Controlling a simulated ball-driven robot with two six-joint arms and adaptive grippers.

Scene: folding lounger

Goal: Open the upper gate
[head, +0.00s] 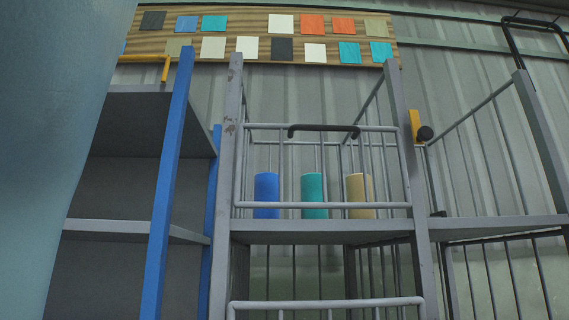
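The upper gate (320,207) is a grey barred panel in the middle of a grey metal rack. It appears closed, flush between the two front posts. A black handle (323,129) runs along its top rail. Behind its bars a blue cylinder (266,195), a teal cylinder (314,196) and a tan cylinder (360,196) stand on the upper shelf (320,227). A yellow part with a black knob (424,133) sits on the right post beside the gate. Neither gripper is in view.
A lower gate's top rail (326,303) shows below. A shelf unit with blue posts (169,170) stands at left. A barred bay with a black handle (535,22) is at right. A board of coloured cards (258,22) hangs behind. A large blue-grey surface blocks the left edge.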

